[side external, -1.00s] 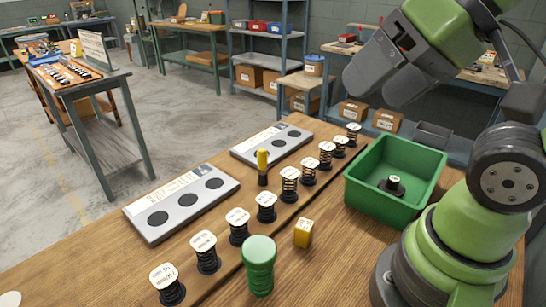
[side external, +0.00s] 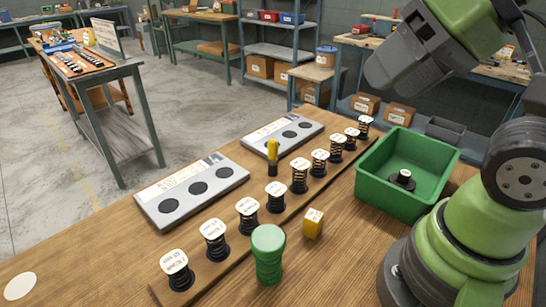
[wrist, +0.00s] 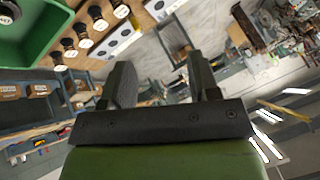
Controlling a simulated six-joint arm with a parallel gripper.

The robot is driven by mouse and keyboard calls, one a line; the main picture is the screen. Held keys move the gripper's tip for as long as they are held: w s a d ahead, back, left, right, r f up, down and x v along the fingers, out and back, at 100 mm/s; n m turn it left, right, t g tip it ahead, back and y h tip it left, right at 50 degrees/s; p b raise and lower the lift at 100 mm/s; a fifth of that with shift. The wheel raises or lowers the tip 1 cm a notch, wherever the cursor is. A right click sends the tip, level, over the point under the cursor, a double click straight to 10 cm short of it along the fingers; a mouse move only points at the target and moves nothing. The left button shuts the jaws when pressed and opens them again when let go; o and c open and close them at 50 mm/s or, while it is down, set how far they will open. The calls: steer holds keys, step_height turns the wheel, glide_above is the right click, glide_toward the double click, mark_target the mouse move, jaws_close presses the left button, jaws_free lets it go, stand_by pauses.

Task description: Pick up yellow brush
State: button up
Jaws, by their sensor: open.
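The yellow brush (side external: 272,152) stands upright in the side external view, yellow handle up and dark end down, between the two grey plates and the row of springs. I cannot make it out surely in the wrist view. My gripper (wrist: 160,75) shows in the wrist view with its two dark fingers apart and nothing between them. In the side external view my arm's end is high at the upper right, well away from the brush; the fingers are not clear there.
Several capped springs (side external: 248,216) stand on a wooden strip beside the brush. Grey plates (side external: 190,190) with dark discs lie behind. A green bin (side external: 405,205), a yellow block (side external: 313,224) and a green ribbed object (side external: 268,255) are nearer. A white disc (side external: 20,286) lies at left.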

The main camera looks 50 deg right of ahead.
steer(key=w+d+r+g, duration=0.1)
steer(key=w+g, duration=0.1)
steer(key=w, duration=0.6)
steer(key=n+g+h, duration=0.2)
steer(key=g, duration=0.3)
glide_above(273, 140)
steer(key=f, duration=1.6)
steer(key=shift+s+a+f, duration=0.1)
steer(key=shift+s+a, duration=0.05)
steer(key=shift+s, duration=0.05)
step_height(273, 140, down, 5)
steer(key=shift+w+r, duration=0.1)
steer(key=shift+r, duration=0.1)
steer(key=shift+f, duration=3.1)
steer(key=c, duration=1)
